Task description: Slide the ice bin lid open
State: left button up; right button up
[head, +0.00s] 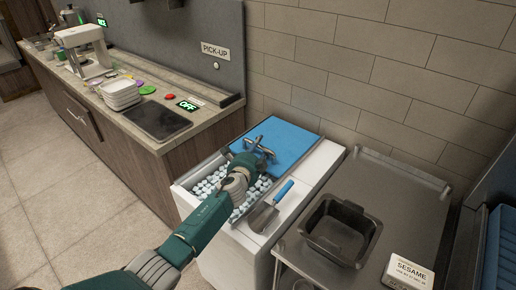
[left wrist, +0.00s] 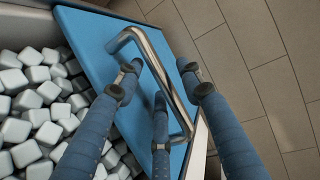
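The ice bin (head: 188,196) is white and full of pale ice cubes (head: 207,186) at its near end. Its blue lid (head: 292,144) covers the far part and leaves the near part uncovered. In the left wrist view the lid (left wrist: 88,38) carries a bent metal handle (left wrist: 158,62). My left gripper (head: 258,150) is at the handle in the head view. In the left wrist view its blue fingers (left wrist: 163,82) stand on both sides of the bar, apart, with gaps showing to the bar. My right gripper is out of view.
A scoop with a blue grip (head: 283,192) lies on the bin's right ledge. A black pan (head: 340,230) and a sesame box (head: 408,272) stand on the steel table at right. A counter with stacked white trays (head: 120,94) is at left. A tiled wall stands behind.

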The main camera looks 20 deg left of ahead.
pick_arm(q)
jog(key=shift+s, duration=0.1)
jog(key=s+r, duration=0.2)
jog(key=s, duration=0.9)
jog(key=shift+s, duration=0.35)
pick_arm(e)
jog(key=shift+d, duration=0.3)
